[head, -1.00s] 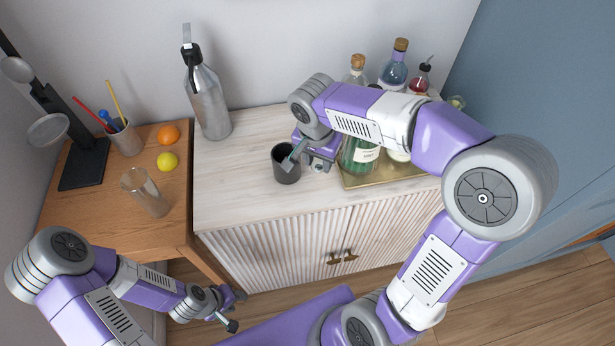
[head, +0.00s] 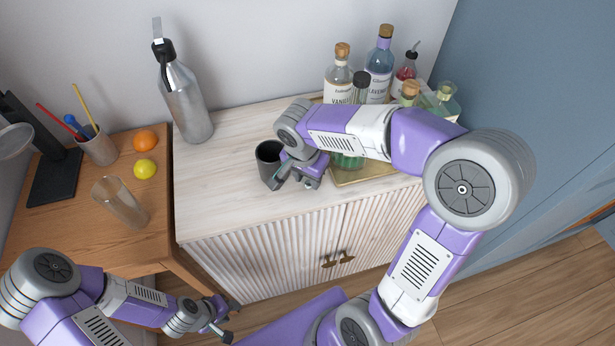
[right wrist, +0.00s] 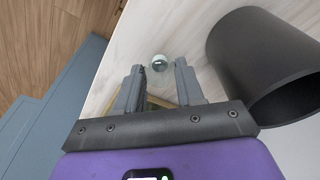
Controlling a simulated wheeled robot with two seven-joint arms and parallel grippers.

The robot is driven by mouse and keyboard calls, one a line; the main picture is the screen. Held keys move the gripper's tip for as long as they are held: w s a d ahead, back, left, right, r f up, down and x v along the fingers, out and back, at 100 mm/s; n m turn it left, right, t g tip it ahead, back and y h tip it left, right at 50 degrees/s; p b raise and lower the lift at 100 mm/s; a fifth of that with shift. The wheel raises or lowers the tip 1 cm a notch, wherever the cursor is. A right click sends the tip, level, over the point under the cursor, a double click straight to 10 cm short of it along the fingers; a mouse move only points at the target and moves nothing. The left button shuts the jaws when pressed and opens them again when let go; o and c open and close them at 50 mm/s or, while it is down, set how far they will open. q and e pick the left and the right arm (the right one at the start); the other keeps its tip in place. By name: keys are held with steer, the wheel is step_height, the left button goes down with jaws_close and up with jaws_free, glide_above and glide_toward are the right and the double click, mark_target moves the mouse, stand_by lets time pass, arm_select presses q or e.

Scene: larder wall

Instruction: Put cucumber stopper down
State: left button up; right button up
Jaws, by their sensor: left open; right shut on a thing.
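My right gripper (head: 295,184) is over the pale cabinet top, beside the dark grey cup (head: 268,160). In the right wrist view the gripper (right wrist: 160,85) is shut on a small stopper (right wrist: 159,63), clear with a rounded end, held between its fingertips. The stopper cannot be made out in the head view. Whether it touches the cabinet top (head: 225,190) is unclear. A green bottle (head: 347,161) stands behind my right arm, mostly hidden. My left gripper (head: 226,321) is open and empty, low in front of the cabinet.
A gold tray (head: 350,177) holds several bottles at the right, partly behind my right arm. A steel flask (head: 186,105) stands at the back left. The wooden desk (head: 75,225) holds a glass (head: 122,203), lemon and orange. The cabinet's front left top is clear.

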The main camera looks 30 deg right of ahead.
steer(key=shift+f, duration=0.15)
steer(key=o, duration=1)
steer(key=shift+r, duration=0.35)
steer(key=r+p, duration=0.1)
steer(key=r, duration=0.3)
steer(key=a+r+p, duration=0.1)
steer(key=r, duration=0.2)
steer(key=s+r+p, duration=0.1)
steer(key=r, duration=0.3)
steer(key=shift+a+r+p, duration=0.3)
steer(key=shift+r+p, duration=0.05)
steer(key=shift+p, duration=0.05)
